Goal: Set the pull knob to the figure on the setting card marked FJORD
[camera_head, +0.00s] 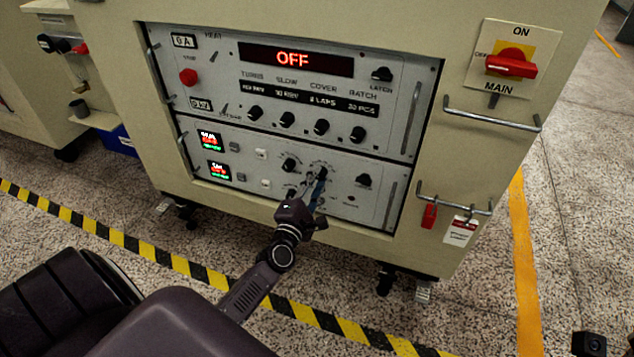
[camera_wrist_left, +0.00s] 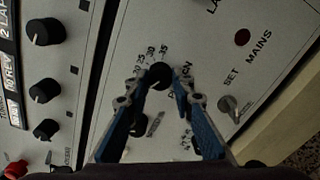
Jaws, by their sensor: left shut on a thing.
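My left gripper (camera_head: 318,181) reaches the lower panel of the cream machine. In the left wrist view its blue fingers (camera_wrist_left: 160,84) are shut on a black knob (camera_wrist_left: 159,74) from both sides. Printed figures around this knob include 25, 30 and 35. Its pointer and part of its label are hidden or too dark to read. A white card (camera_head: 460,231) hangs beside a red tag (camera_head: 430,215) at the machine's lower right; its writing is too small to read, so I cannot tell whether it says FJORD. My right gripper's fingers are not in view.
The upper panel's red display (camera_head: 296,60) reads OFF above a row of black knobs. A red main switch (camera_head: 511,63) is at the upper right. A toggle (camera_wrist_left: 229,106) sits right of the held knob. Metal handles (camera_head: 492,121) stick out at the right.

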